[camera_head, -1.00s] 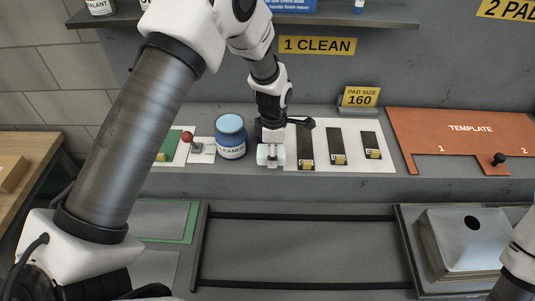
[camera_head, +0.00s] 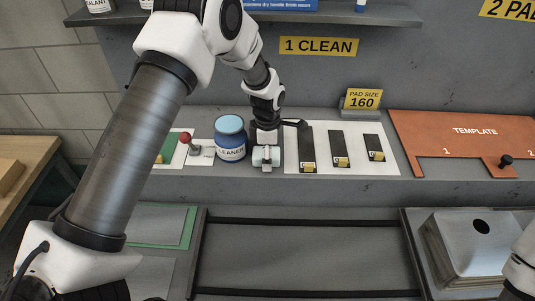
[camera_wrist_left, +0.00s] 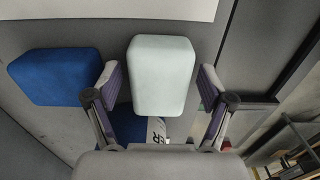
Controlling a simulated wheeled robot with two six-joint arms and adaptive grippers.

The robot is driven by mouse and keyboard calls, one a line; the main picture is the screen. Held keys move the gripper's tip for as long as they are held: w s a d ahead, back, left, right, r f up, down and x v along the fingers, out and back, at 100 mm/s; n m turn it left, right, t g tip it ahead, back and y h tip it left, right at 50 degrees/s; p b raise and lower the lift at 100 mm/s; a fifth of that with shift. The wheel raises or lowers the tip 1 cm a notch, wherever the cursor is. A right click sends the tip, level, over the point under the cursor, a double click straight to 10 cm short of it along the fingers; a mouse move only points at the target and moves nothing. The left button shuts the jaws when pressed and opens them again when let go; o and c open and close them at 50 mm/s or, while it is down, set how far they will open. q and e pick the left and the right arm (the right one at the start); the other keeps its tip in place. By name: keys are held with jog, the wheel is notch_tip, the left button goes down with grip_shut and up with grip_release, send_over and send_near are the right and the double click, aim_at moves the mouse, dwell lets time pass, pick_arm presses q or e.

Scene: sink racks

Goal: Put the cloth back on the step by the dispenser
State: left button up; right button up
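The pale mint folded cloth (camera_head: 266,160) sits on the grey step (camera_head: 235,188), just right of the blue cleaner dispenser (camera_head: 231,143). In the left wrist view the cloth (camera_wrist_left: 161,75) lies between my spread fingers, with a gap on each side. My left gripper (camera_head: 266,151) is open over the cloth and partly covers it in the head view. In the wrist view a blue block (camera_wrist_left: 60,77) lies left of the cloth, and the labelled dispenser (camera_wrist_left: 158,130) shows below it. My right arm shows at the right edge; its gripper is out of view.
A white card with several black strips (camera_head: 340,150) lies right of the cloth. A red-knobbed lever (camera_head: 187,139) stands left of the dispenser. An orange template (camera_head: 440,130) lies at the right. A grey stack (camera_head: 475,245) stands in front; the railed bed (camera_head: 305,255) is clear.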

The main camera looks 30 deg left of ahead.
pick_arm(q)
jog(key=shift+r, duration=0.2)
jog(key=shift+w+r, duration=0.1)
jog(key=shift+r, duration=0.2)
notch_tip(320, 180, up, 11)
jog(key=b, duration=0.3)
jog(key=shift+r+b, duration=0.15)
jog(key=shift+b, duration=0.2)
